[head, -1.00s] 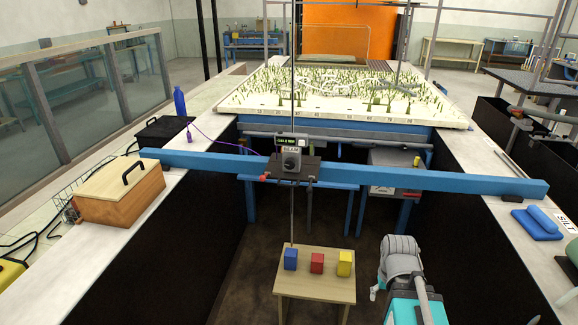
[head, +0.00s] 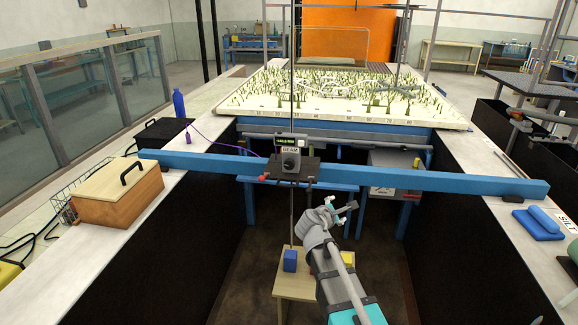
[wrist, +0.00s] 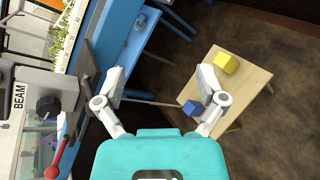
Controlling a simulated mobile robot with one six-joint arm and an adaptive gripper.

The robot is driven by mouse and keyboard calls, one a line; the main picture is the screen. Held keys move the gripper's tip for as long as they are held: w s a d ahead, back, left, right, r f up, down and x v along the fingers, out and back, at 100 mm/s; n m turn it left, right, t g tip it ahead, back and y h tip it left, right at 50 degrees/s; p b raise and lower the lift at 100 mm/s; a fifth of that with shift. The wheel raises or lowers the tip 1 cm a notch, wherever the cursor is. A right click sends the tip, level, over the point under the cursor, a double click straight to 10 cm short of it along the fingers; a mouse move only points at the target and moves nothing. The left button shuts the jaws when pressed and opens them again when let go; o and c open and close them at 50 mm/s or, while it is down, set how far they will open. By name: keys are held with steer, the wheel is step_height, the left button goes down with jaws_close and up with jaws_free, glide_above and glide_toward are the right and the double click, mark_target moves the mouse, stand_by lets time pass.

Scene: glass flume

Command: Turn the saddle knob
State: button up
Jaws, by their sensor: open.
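The saddle (head: 290,168) is a dark plate with a small display and a BEAM label, sitting mid-span on the blue beam (head: 400,178). Its grey-black knob (head: 290,160) faces me below the label. In the wrist view the knob (wrist: 47,106) shows at the left, beside the BEAM label and a red-ended lever (wrist: 53,165). My gripper (head: 343,208) is open and empty, in front of the beam, to the right of and lower than the knob. In the wrist view the fingers of my gripper (wrist: 163,82) are spread apart, with the knob outside them.
A small wooden table (head: 285,284) below holds a blue block (head: 290,261) and a yellow block (wrist: 226,62). A thin vertical rod (head: 291,217) hangs under the saddle. A wooden box (head: 118,194) stands on the left ledge. A blue roll (head: 543,220) lies on the right ledge.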

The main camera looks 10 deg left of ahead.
steer(key=w+a+r+n+t+y, duration=0.2)
steer(key=a+r+n+t, duration=0.1)
steer(key=a+n, duration=0.4)
steer(key=n+t+y, duration=0.2)
steer(key=n+y, duration=0.2)
steer(key=n, duration=0.3)
glide_toward(289, 165)
steer(key=s, duration=0.3)
steer(key=shift+w+a+f, duration=0.1)
steer(key=shift+a, duration=0.1)
steer(key=shift+w, duration=0.1)
steer(key=w, duration=1.3)
steer(key=shift+w, duration=0.3)
steer(key=c, duration=1.2)
steer(key=shift+o, duration=0.2)
